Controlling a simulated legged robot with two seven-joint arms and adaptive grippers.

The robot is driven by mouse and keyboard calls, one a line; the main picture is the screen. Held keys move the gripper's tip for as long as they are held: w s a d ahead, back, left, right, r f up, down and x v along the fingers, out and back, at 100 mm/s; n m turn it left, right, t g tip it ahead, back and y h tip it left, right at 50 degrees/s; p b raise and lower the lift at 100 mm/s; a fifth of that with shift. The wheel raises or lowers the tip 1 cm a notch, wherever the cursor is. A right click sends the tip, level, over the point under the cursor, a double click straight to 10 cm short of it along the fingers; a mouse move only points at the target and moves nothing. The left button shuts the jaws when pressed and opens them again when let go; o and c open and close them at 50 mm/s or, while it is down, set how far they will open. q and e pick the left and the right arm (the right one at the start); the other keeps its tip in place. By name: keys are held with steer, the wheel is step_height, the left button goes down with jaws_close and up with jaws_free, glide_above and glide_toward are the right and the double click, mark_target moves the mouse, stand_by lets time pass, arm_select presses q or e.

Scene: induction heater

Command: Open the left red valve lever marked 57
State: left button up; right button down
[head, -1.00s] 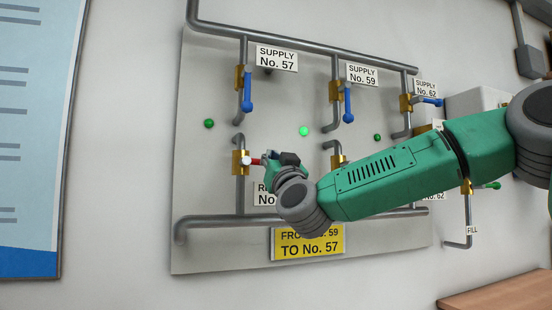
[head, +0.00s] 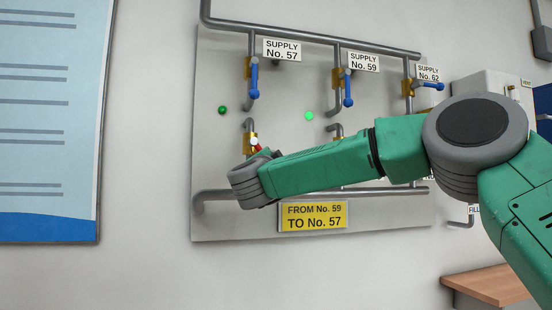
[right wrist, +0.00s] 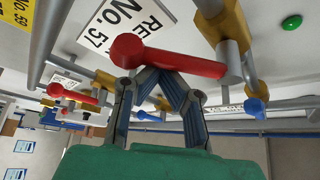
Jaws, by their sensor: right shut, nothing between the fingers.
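The red valve lever (right wrist: 170,58) beside the sign No. 57 (right wrist: 112,25) extends from a brass valve (right wrist: 234,30) in the right wrist view. In the head view only a bit of the red lever (head: 259,149) shows, slanting down to the right from its valve. My right gripper (right wrist: 167,74) is shut and empty, its fingertips meeting right at the lever's middle. The lever covers the tips, so contact is unclear. In the head view my right arm hides most of this gripper. My left gripper is not in view.
Blue supply levers (head: 253,80) and (head: 347,88) hang down above. A second red lever (right wrist: 75,92) sticks out farther along. A yellow sign (head: 313,216) reads from No. 59 to No. 57. Grey pipes (head: 300,42) frame the panel. A wooden surface (head: 495,284) is at lower right.

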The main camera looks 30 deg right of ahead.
steer(key=shift+w+a+f+m+g+y+p, duration=0.2)
steer(key=shift+a+f+m+g, duration=0.3)
steer(key=shift+m, duration=0.85)
steer(key=shift+w+a+f+m+g+y+p, duration=0.1)
steer(key=shift+a+f+m+g+y, duration=0.1)
steer(key=shift+a+m+g, duration=0.85)
steer(key=shift+w+a+f+m+g+y+p, duration=0.15)
steer(key=shift+f+m+g, duration=0.25)
steer(key=shift+m, duration=1.2)
